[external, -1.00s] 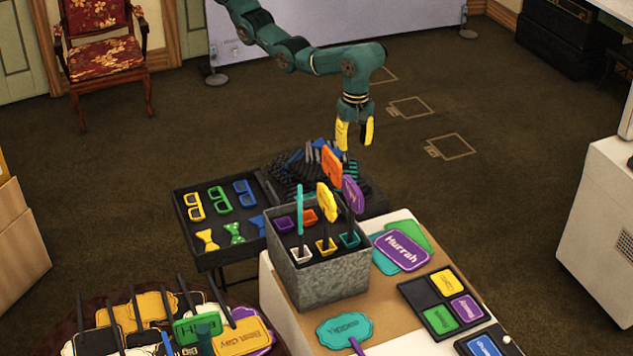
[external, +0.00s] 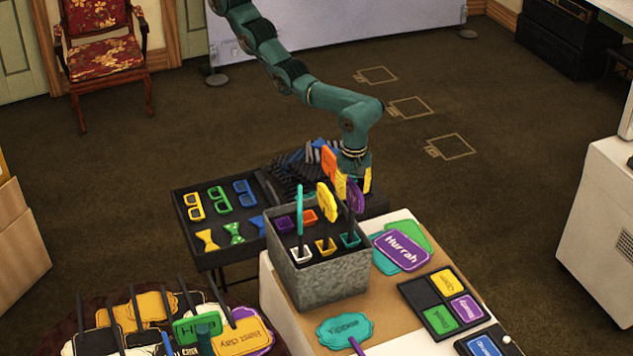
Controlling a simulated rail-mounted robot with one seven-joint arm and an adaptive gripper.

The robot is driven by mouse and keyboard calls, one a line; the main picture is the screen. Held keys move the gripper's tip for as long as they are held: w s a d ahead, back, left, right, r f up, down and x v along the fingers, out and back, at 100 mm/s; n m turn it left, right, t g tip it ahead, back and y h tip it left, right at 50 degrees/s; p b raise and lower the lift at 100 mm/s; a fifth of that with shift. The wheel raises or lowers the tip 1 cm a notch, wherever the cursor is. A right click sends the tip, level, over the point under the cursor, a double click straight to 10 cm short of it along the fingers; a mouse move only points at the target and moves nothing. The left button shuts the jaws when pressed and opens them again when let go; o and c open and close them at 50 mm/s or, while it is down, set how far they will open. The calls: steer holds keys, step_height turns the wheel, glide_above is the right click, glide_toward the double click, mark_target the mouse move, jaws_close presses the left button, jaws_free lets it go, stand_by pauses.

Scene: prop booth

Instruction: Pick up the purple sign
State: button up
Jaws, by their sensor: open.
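A purple sign (external: 356,197) stands upright on a stick at the back right of the grey metal box (external: 318,280). An orange sign (external: 329,161) and a yellow sign (external: 326,201) stand close to its left. My gripper (external: 353,181) points down right at the purple sign's head, its yellow fingers partly hidden behind the purple and orange signs. It is open; I cannot tell whether the sign is between the fingers or in front of them. Another purple sign, lettered "Hurrah" (external: 402,250), lies flat on the table to the right.
A turquoise sign (external: 300,208) also stands in the box. A black tray (external: 184,228) of glasses and bow ties is at left. A teal sign (external: 344,330) and a card tray (external: 440,301) lie on the table (external: 270,275). More signs stand at front left.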

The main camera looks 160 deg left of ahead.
jaws_close()
stand_by(0.4)
